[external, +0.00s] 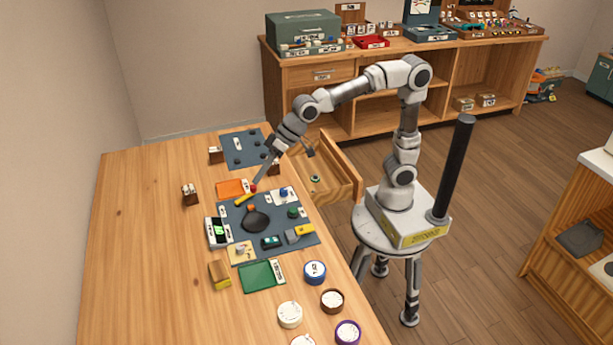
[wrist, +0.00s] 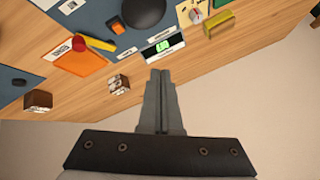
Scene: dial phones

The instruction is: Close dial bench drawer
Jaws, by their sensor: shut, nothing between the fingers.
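The wooden bench drawer (external: 340,188) is pulled out from the bench (external: 140,240), on the side facing my base, in the external view. A small round green and dark item (external: 315,179) lies inside it. My gripper (external: 258,181) is above the bench top, left of the open drawer and close to the orange tray (external: 231,188). In the wrist view my gripper (wrist: 160,73) has its two fingers together with nothing between them. The drawer does not show in the wrist view. Part of its bench-side end is hidden by my arm in the external view.
A dark mat (external: 262,216) holds a black round pan-like piece (external: 256,221) and several small devices. A green-display device (external: 218,231) and wooden blocks (external: 190,194) stand nearby. Round tins (external: 290,314) sit at the front. Floor right of the drawer is clear up to my stool.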

